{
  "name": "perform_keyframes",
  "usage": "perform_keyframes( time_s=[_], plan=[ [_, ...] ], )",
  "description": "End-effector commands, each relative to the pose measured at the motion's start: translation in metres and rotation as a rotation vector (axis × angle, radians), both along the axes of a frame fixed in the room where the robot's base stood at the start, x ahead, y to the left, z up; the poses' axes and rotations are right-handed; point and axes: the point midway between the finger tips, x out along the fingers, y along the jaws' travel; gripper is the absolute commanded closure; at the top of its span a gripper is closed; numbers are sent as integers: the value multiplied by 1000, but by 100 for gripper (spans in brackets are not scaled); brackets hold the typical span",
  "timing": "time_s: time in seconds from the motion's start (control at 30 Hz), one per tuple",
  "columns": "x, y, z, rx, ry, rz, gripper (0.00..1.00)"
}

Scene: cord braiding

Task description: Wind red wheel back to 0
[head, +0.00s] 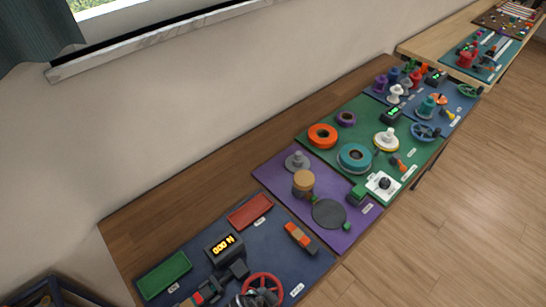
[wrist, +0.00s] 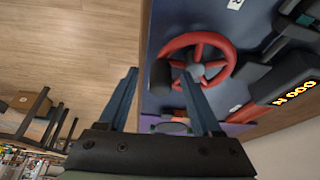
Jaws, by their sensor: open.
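The red wheel (head: 275,279) is on the dark blue mat at the bottom of the head view, partly covered by my dark arm end. In the wrist view the red wheel (wrist: 229,62) shows its spokes, grey hub and a dark handle knob (wrist: 160,76) on its rim. My gripper (wrist: 160,73) is open, with its two blue fingers apart. The knob appears between the fingertips, and the right finger overlaps the wheel near its hub. Contact cannot be told. A dark display (head: 224,247) beside the wheel shows amber zeros and a letter; it also shows in the wrist view (wrist: 297,88).
A green tray (head: 164,275), a red tray (head: 250,212) and an orange-and-grey block (head: 300,238) lie on the same mat. A purple mat (head: 345,238) and a green mat (head: 318,146) with spools lie farther right. The table's front edge (wrist: 142,60) runs close by my gripper.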

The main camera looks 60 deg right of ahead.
Motion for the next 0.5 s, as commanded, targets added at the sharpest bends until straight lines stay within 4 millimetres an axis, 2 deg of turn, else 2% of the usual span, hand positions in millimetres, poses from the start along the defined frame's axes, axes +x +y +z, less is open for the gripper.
perform_keyframes(
  time_s=[0.1, 0.4, 0.47, 0.5],
  plan=[
    [0, 0, 0, 0, 0, 0, 34],
    [0, 0, 1, 0, 0, 0, 88],
    [0, 0, 1, 0, 0, 0, 99],
    [0, 0, 1, -1, 0, 0, 100]
  ],
)
